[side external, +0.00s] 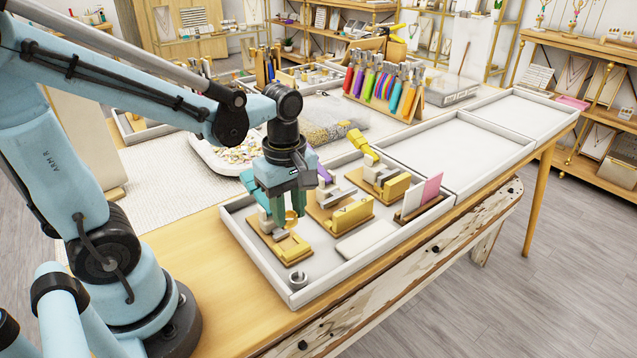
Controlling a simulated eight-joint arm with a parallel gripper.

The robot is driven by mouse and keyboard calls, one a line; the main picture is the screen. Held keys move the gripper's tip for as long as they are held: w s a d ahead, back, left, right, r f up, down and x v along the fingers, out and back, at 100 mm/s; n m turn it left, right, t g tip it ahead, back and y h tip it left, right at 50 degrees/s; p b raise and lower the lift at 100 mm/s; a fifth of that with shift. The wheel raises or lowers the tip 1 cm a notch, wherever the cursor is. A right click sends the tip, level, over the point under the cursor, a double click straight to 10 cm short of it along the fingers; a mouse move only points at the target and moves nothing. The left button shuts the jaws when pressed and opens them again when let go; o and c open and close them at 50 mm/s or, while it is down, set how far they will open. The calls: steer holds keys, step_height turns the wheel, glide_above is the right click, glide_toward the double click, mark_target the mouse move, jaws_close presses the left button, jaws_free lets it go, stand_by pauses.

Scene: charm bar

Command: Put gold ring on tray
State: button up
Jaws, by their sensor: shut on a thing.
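My gripper (289,214) points down over the left part of a white-rimmed work tray (345,267). Its green fingers are shut on a small gold ring (291,215), which shows partly between the fingertips. The ring is held above a wooden block with a yellow fixture (292,247). The fingers hide part of the ring and of the fixture behind. Two empty white trays, a nearer one (455,150) and a farther one (523,113), stand to the right on the same table.
The work tray also holds yellow-and-grey fixtures (346,214), a silver ring-like piece (297,280), a white pad (366,240) and a pink card (431,188). Behind stand a rack of colourful pliers (385,90) and a tray of beads (240,152). Both empty trays are clear.

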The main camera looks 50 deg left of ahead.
steer(key=w+d+r, duration=0.2)
steer(key=w+d, duration=0.1)
steer(key=w, duration=0.5)
glide_above(380, 230)
steer(key=shift+r, duration=0.15)
steer(key=shift+f, duration=2.5)
steer(key=shift+f, duration=1.45)
stand_by(1.2)
steer(key=o, duration=1)
step_height(380, 230, up, 12)
steer(key=shift+r, duration=0.1)
